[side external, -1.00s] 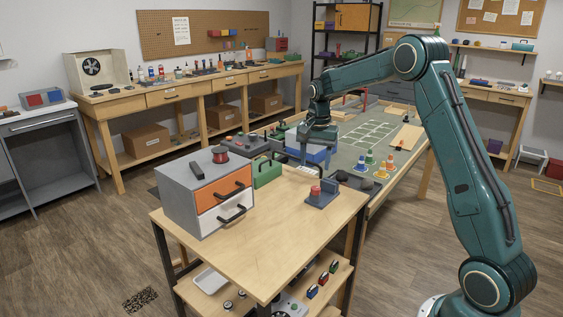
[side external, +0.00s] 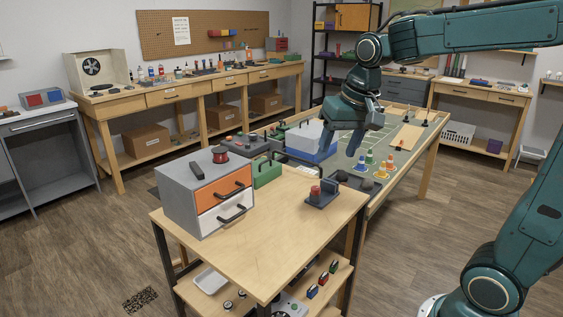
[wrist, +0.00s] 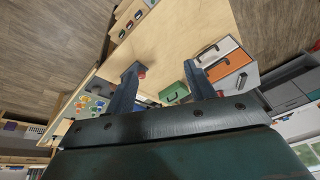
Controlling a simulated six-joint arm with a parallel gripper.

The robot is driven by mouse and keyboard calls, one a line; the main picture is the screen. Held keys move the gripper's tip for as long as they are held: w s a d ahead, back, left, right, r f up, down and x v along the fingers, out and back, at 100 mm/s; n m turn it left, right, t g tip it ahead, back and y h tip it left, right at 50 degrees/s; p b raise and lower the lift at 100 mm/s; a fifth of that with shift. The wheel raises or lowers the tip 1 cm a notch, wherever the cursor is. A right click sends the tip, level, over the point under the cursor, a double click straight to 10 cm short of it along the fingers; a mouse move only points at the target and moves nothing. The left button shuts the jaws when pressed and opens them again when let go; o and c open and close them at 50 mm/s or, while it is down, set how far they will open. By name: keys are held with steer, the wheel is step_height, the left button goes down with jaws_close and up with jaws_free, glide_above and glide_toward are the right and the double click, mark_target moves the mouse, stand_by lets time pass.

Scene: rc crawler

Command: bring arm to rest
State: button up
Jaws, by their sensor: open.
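My gripper (side external: 345,142) hangs in the air above the green-topped table, its fingers spread and pointing down. In the wrist view my gripper's two fingers (wrist: 165,92) stand apart with nothing between them. My arm reaches in from the upper right in the side view. A white and blue box (side external: 311,143) sits on the far table just left of and below the gripper, apart from it as far as I can tell.
A wooden cart (side external: 285,250) stands in front. Small cones (side external: 387,161) stand on the far table (side external: 410,150). Open floor lies around.

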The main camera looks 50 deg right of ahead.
steer(key=s+a+f+n+t, duration=0.1)
steer(key=s+a+n, duration=0.2)
steer(key=s, duration=0.4)
steer(key=s+a+f+n+t, duration=0.1)
steer(key=s+a+n, duration=0.2)
steer(key=s, duration=0.4)
steer(key=shift+s+f+y, duration=0.2)
steer(key=shift+s+y, duration=0.1)
steer(key=shift+s, duration=0.1)
steer(key=shift+a, duration=0.1)
